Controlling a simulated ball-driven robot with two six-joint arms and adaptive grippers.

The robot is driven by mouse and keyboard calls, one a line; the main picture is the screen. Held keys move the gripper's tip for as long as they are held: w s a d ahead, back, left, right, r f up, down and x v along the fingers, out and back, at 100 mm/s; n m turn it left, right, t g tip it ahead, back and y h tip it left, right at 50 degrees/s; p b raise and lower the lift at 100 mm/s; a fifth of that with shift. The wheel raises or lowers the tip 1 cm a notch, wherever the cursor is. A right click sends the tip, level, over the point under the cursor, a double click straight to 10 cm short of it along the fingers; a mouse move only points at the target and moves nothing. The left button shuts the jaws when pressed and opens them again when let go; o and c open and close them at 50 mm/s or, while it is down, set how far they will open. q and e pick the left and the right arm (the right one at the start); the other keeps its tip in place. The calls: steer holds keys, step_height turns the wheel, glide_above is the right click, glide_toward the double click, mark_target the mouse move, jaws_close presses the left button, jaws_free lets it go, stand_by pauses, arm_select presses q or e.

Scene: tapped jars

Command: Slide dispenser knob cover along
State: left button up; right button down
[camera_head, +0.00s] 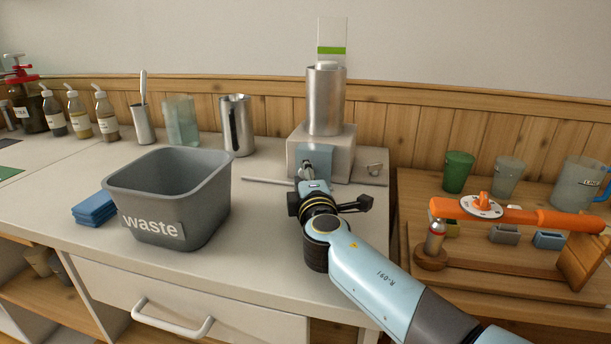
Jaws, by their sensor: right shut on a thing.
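The dispenser is a steel cylinder (326,102) standing on a pale box-shaped base (343,160) near the back wall. A blue-grey knob cover (318,153) shows on the front face of the base. My right gripper (307,170) reaches in from the lower right and is shut at the cover's lower part. Its wrist and fingers hide the exact contact and any knob behind. My left gripper is not in view.
A grey waste bin (190,185) and blue cloths (95,208) stand left of my arm. A thin rail or tray edge (262,181) runs by the dispenser base. An orange lever device (530,216) and cups sit on the right-hand board. The counter between bin and dispenser is mostly clear.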

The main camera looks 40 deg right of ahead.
steer(key=w+a+b, duration=0.1)
steer(key=w+a, duration=0.1)
steer(key=w+a+b, duration=0.1)
steer(key=w+b, duration=0.1)
steer(key=w+a+b, duration=0.1)
steer(key=w+a, duration=0.1)
steer(key=shift+w+a+f+b, duration=0.25)
steer(key=shift+a+f+b, duration=0.05)
steer(key=shift+a+b, duration=0.1)
steer(key=shift+w+r, duration=0.15)
steer(key=c, duration=1.1)
jaws_free()
steer(key=shift+r, duration=0.1)
steer(key=shift+o, duration=0.2)
steer(key=shift+r, duration=0.1)
